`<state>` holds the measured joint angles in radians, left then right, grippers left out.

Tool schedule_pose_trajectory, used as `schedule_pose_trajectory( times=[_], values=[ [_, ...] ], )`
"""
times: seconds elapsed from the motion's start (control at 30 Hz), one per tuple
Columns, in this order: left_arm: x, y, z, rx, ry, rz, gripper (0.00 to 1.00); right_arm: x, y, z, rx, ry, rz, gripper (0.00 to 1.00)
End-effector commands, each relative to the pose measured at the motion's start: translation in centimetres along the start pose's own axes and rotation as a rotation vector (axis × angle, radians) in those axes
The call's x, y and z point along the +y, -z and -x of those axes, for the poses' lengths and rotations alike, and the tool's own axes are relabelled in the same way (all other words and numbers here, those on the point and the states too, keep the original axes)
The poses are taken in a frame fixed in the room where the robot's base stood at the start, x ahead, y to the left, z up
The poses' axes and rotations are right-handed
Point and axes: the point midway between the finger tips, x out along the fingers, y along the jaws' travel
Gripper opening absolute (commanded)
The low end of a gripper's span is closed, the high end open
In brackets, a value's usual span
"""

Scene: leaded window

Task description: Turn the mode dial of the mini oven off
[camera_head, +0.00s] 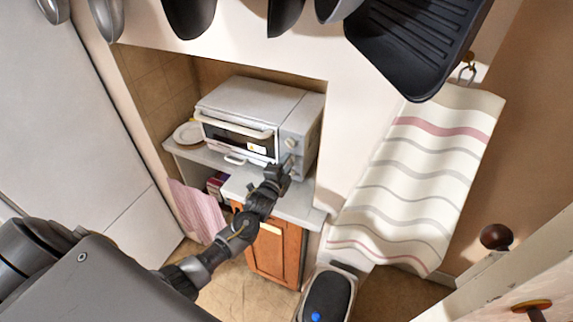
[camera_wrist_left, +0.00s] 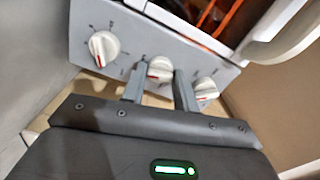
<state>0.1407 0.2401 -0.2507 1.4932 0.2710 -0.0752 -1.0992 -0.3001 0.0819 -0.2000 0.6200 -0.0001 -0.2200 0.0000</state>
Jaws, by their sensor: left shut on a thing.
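The mini oven (camera_head: 245,118) is a pale grey box on a counter in a wall niche, its door shut. Its control panel (camera_wrist_left: 85,22) carries three white dials with red pointer marks in the left wrist view: a left dial (camera_wrist_left: 103,47), a middle dial (camera_wrist_left: 160,67) and a right dial (camera_wrist_left: 206,88). I cannot read the labels to tell which is the mode dial. My left gripper (camera_head: 287,164) reaches the panel. In the left wrist view its fingers (camera_wrist_left: 160,85) are shut on the middle dial, one each side.
The oven door handle (camera_head: 233,124) is beside the panel. A plate (camera_head: 187,133) lies on the counter (camera_head: 292,206), left of the oven. Pans (camera_head: 415,45) hang above, and a striped towel (camera_head: 420,175) hangs at right. A wooden cabinet door (camera_head: 277,250) is below.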

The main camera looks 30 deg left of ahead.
Motion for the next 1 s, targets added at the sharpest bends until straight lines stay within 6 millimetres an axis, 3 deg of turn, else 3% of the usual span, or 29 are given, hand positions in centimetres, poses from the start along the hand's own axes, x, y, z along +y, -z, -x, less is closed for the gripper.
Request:
schedule_pose_trajectory(
  times=[1.0],
  values=[
    [0.08, -0.01, 0.03, -0.001, 0.000, 0.963, 0.07, -0.33, -0.05, -1.04, 0.001, 0.004, -0.002, 0.36]
  ],
)
